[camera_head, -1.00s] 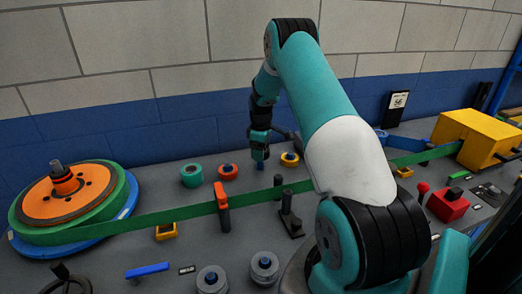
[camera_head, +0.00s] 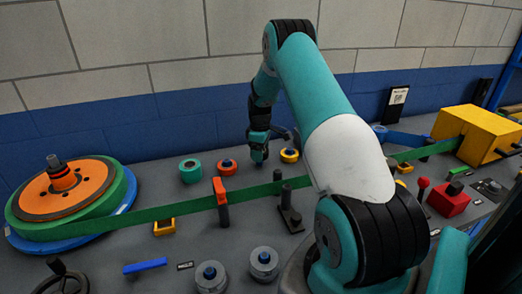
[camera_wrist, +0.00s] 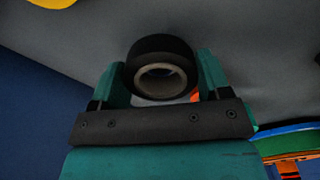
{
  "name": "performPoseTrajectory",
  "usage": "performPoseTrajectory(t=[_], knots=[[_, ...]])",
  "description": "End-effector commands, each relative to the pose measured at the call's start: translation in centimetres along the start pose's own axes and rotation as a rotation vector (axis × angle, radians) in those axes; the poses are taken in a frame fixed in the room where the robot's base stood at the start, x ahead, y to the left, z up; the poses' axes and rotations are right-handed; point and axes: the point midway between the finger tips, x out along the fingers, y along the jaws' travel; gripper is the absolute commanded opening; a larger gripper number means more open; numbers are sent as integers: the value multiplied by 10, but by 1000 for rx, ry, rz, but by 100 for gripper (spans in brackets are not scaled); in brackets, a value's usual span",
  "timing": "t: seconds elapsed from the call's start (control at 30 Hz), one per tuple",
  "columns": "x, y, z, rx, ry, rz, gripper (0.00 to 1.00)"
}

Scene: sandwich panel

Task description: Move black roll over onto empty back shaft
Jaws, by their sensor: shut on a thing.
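My gripper (camera_head: 259,154) is low over the back row of the panel, between a red roll (camera_head: 227,166) on a blue shaft and a yellow roll (camera_head: 290,156). In the wrist view its teal fingers are shut on the black roll (camera_wrist: 158,48), with the pale inner ring facing the camera. In the head view the roll is hard to tell from the dark gripper. The empty back shaft is hidden at the gripper's tip; I cannot tell whether the roll is around it.
A green band (camera_head: 165,217) runs across the panel in front of the back row, past an orange-topped post (camera_head: 220,190) and a black post (camera_head: 288,205). A teal roll (camera_head: 190,171) stands at left. Two grey rolls (camera_head: 211,277) stand in front.

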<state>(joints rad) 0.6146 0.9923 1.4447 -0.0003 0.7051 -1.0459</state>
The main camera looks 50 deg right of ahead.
Motion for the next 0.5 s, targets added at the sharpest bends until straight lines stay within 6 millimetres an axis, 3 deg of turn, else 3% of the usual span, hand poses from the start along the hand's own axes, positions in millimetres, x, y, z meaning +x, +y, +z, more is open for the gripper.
performPoseTrajectory(t=[0.5], knots=[[12, 0, 0, 0, 0, 0, 46]])
